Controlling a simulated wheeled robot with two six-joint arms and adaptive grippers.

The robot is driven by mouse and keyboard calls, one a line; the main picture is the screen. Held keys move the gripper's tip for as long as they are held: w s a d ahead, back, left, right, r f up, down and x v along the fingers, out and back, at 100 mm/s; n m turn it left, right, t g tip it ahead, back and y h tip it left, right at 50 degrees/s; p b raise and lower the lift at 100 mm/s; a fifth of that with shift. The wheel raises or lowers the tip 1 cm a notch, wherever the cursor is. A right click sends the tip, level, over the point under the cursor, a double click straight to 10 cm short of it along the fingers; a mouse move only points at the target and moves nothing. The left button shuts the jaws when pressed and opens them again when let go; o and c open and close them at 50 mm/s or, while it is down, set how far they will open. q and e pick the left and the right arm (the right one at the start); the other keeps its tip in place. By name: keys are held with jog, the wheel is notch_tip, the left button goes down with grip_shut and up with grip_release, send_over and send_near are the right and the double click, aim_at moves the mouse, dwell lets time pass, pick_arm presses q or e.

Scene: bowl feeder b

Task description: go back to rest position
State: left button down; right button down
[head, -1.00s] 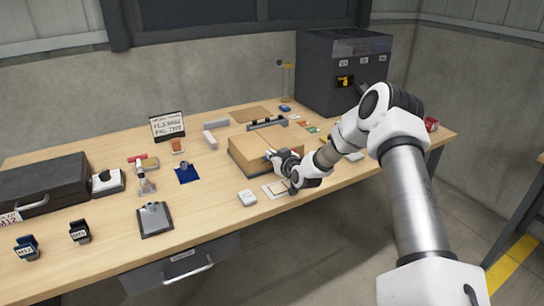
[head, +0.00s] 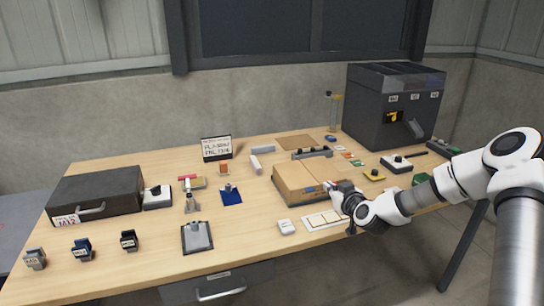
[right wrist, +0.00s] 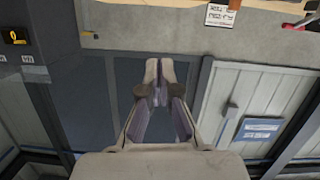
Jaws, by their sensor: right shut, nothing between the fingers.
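My right gripper (head: 333,188) is at the right side of a brown box (head: 290,180) in the head view. Its arm comes in from the right edge. In the right wrist view, the fingers of this gripper (right wrist: 160,72) are together with nothing between them. The head view does not make clear whether the gripper touches the box. My left gripper is in neither view.
The wooden table (head: 120,240) holds a black case (head: 95,192), a clipboard (head: 197,238), a blue mat (head: 232,195), a white card (head: 318,221) by the gripper and several small blocks. A dark machine (head: 380,120) stands at the back right.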

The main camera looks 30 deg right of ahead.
jog(key=shift+w, duration=0.1)
jog(key=a+f, duration=0.2)
jog(key=s+a+f+g+y, duration=0.1)
jog(key=a+f, duration=0.1)
jog(key=a, duration=0.1)
jog(key=a+f+n+g+y, duration=0.1)
jog(key=a+f, duration=0.1)
jog(key=a, duration=0.1)
jog(key=shift+s+f, duration=0.25)
jog(key=shift+s, duration=0.05)
jog(key=s+a+f+g+y, duration=0.3)
jog(key=s+a+f+g, duration=0.5)
jog(key=s+a+f, duration=1)
jog(key=s+a+f+g, duration=0.1)
jog(key=s+a+g, duration=0.1)
jog(key=s, duration=0.5)
jog(key=s+a+f+g+h, duration=0.1)
jog(key=s+a+f+g, duration=0.1)
jog(key=s, duration=0.6)
jog(key=shift+f+g, duration=0.2)
jog(key=shift+g, duration=0.1)
